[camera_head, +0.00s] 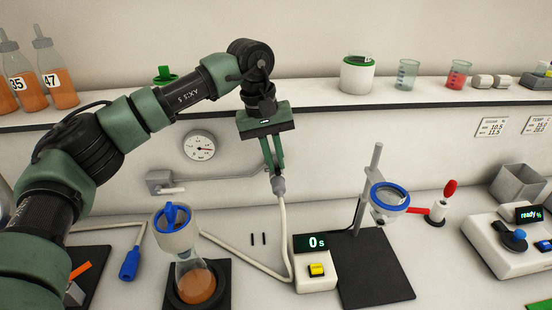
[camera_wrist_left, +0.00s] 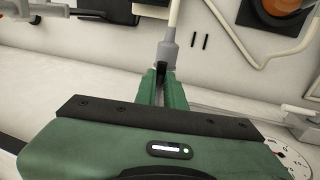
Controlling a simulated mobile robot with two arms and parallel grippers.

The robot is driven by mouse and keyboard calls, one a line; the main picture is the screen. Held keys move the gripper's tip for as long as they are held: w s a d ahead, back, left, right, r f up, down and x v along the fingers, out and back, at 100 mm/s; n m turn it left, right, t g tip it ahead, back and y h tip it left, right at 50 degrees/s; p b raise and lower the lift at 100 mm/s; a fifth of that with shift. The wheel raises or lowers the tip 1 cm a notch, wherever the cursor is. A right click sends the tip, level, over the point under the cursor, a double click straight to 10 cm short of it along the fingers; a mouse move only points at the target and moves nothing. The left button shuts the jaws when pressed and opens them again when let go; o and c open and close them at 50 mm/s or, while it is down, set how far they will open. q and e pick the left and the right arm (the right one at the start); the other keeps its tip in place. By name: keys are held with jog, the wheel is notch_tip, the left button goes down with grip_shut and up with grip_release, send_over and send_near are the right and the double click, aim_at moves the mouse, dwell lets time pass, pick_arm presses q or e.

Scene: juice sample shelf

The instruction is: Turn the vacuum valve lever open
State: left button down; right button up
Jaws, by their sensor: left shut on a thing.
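A grey wall box (camera_head: 160,182) with a short pale lever (camera_head: 171,190) sits below the round gauge (camera_head: 199,146); it looks like the vacuum valve, with the lever lying roughly level. A grey pipe runs from it to the right. My left gripper (camera_head: 275,172) is to the right of the box, apart from the lever, pointing down. It is shut on the grey end fitting (camera_head: 279,186) of a pale hose. In the left wrist view the fitting (camera_wrist_left: 168,52) sits at the fingertips (camera_wrist_left: 162,80). My right gripper is not in view.
The hose runs down past the timer (camera_head: 316,272) towards a flask (camera_head: 193,275) of orange liquid with a blue-topped funnel. A stand with a blue ring (camera_head: 390,197) is at right. A shelf edge (camera_head: 330,107) with vessels above it crosses behind my arm.

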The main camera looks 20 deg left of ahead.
pick_arm(q)
jog(key=c, duration=1.5)
grip_release()
jog(key=shift+r, duration=0.15)
jog(key=shift+a+r, duration=0.15)
jog(key=shift+r, duration=0.2)
notch_tip(320, 180, up, 7)
jog(key=a+b, duration=0.1)
jog(key=shift+s+f+b, duration=0.15)
jog(key=shift+s+b, duration=0.1)
jog(key=shift+b, duration=0.05)
jog(key=shift+a, duration=0.1)
